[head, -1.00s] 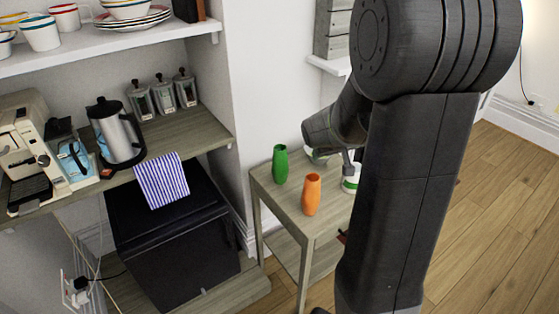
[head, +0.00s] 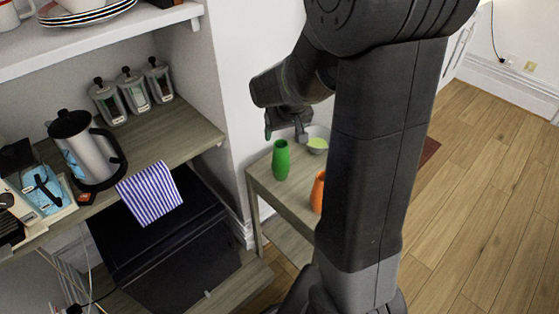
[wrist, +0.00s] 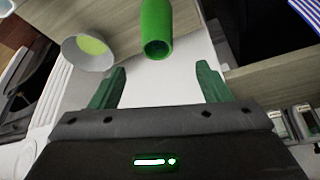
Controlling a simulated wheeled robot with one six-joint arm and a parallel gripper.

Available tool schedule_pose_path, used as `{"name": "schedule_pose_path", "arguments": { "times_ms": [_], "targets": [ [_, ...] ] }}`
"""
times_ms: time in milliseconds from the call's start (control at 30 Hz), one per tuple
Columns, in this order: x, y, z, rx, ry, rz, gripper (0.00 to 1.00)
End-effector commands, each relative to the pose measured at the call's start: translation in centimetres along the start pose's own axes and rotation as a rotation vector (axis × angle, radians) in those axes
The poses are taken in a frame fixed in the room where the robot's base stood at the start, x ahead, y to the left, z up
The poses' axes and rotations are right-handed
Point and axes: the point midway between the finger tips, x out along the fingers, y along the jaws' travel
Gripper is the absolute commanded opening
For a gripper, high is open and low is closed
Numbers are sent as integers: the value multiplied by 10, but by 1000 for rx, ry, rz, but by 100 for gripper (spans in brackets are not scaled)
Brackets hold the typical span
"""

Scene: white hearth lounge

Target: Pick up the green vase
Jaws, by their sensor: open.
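The green vase (head: 281,160) stands upright on the small wooden side table (head: 262,184), near its left end in the head view. In the wrist view the green vase (wrist: 156,30) is at the top middle, its open mouth facing the camera. My gripper (wrist: 161,85) is open, with its two green fingers apart and nothing between them. The vase lies beyond the fingertips, roughly in line with the gap. In the head view my gripper (head: 285,130) is just above and behind the vase, partly hidden by my arm.
An orange vase (head: 318,193) stands near the green one, partly hidden by my arm. A bowl with pale green contents (head: 317,142) is behind it, also in the wrist view (wrist: 88,52). A counter with a kettle (head: 88,150) and striped towel (head: 150,192) is at left.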

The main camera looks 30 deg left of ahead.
Motion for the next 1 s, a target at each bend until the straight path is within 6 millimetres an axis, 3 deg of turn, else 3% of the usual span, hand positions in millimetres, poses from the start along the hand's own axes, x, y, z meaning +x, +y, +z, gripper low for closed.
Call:
{"name": "schedule_pose_path", "arguments": {
  "times_ms": [300,567,1000],
  "targets": [
    [51,1,1,0,-3,1,71],
    [64,1,1,0,-1,1,71],
    [110,4,5,0,-1,1,71]
  ]
}}
